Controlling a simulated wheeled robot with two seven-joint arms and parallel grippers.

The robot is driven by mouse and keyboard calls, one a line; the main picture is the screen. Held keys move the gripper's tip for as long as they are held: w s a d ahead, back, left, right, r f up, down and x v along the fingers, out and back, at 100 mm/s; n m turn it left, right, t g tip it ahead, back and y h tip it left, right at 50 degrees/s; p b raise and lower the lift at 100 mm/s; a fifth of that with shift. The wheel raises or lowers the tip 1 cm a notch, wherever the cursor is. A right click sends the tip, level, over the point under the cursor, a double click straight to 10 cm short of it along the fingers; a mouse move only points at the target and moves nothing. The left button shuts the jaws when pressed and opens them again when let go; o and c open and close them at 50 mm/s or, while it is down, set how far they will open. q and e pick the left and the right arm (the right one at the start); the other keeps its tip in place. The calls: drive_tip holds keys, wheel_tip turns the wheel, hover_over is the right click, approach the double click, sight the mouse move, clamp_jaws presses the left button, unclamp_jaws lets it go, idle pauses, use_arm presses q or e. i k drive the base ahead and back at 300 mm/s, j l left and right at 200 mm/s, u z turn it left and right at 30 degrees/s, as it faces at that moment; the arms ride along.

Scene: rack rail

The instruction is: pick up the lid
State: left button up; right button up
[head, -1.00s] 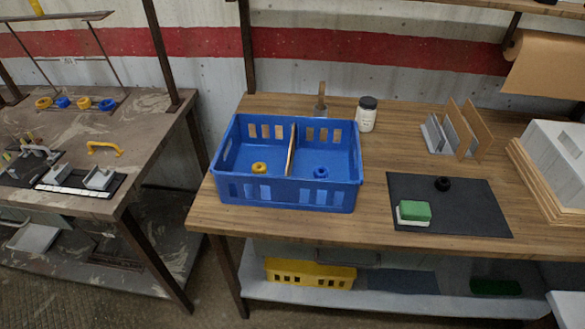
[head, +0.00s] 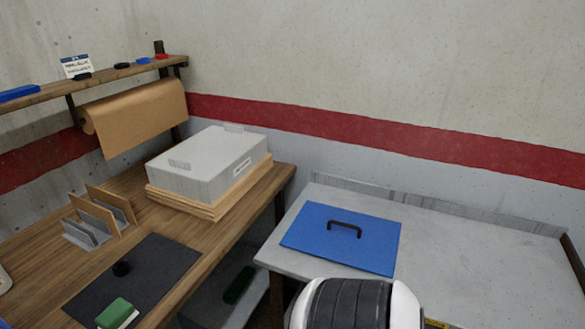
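The lid (head: 312,240) is a flat blue rectangular panel with a dark bar handle (head: 345,228) on top. In the head view it lies flat on a grey table (head: 480,255) right of the wooden bench. A white and dark ribbed part of my own body shows at the bottom, in front of the lid's near side. Neither of my grippers shows in the head view.
The wooden bench (head: 216,232) holds a grey box (head: 208,165) on wooden boards, a dark mat (head: 150,268) with a green and white block (head: 117,312), and a divider rack (head: 90,225). A raised edge runs along the grey table's back. Its right side is clear.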

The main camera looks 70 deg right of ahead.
sight(369, 243)
drive_tip(key=z, duration=2.65)
drive_tip(key=i+l+u, duration=0.15)
drive_tip(key=i+l, duration=0.8)
drive_tip(key=l, duration=0.1)
